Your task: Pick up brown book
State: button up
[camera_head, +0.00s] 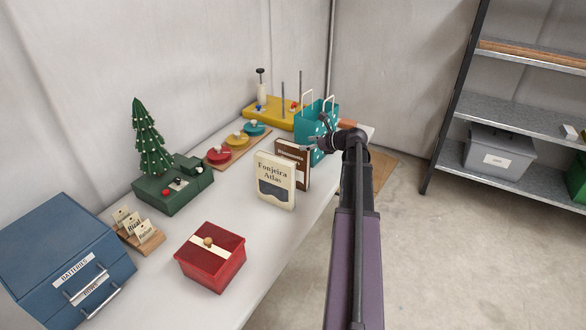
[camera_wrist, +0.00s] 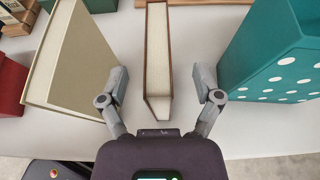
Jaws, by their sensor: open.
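The brown book (camera_head: 302,175) stands upright on the white table, partly behind the cream book (camera_head: 275,183) titled "Fonjeira Atlas". In the wrist view, the brown book (camera_wrist: 157,50) shows its pale page edges between thin brown covers. My gripper (camera_head: 323,131) is at the book's right end in the head view. In the wrist view, my gripper (camera_wrist: 161,84) is open, with one finger on each side of the brown book and a visible gap on both sides. Nothing is held.
In the wrist view, the cream book (camera_wrist: 75,60) is close left of my fingers, and the teal dotted bag (camera_wrist: 275,60) is close right. A red box (camera_head: 211,262), green tree set (camera_head: 172,190), colored knob board (camera_head: 238,146) and blue cabinet (camera_head: 65,245) also stand on the table (camera_head: 240,215).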

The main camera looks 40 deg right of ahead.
aim_at(295, 145)
dwell(0.3)
jog(key=shift+f+b+x, duration=0.2)
jog(key=shift+b+x, duration=0.75)
jog(key=shift+x, duration=1.05)
jog(key=shift+w+a+f, duration=0.2)
jog(key=shift+w+a, duration=0.1)
jog(key=shift+w, duration=0.15)
grip_shut()
